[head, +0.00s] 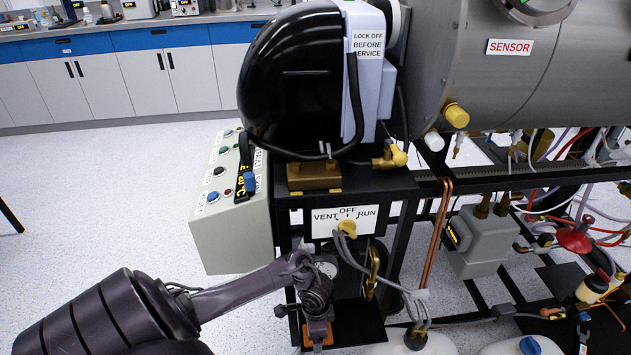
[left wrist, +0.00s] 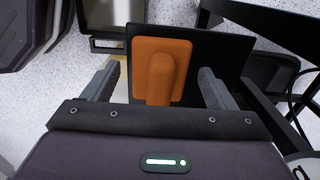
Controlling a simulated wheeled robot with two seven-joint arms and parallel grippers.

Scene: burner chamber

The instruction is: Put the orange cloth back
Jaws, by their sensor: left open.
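The orange cloth (left wrist: 172,52) shows in the left wrist view as a rounded orange pad with a raised ridge, lying on a dark plate (left wrist: 218,55). In the head view only a small orange part (head: 317,342) shows, below my left gripper (head: 318,322). In the left wrist view my left gripper (left wrist: 158,85) is open, with one finger on each side of the raised ridge. I cannot tell whether the fingers touch the cloth. My right gripper is not in view.
A control box (head: 232,235) stands left of the black frame. A VENT/OFF/RUN switch panel (head: 325,222) is above my left gripper, with grey cables and a brass padlock (head: 371,275) close by.

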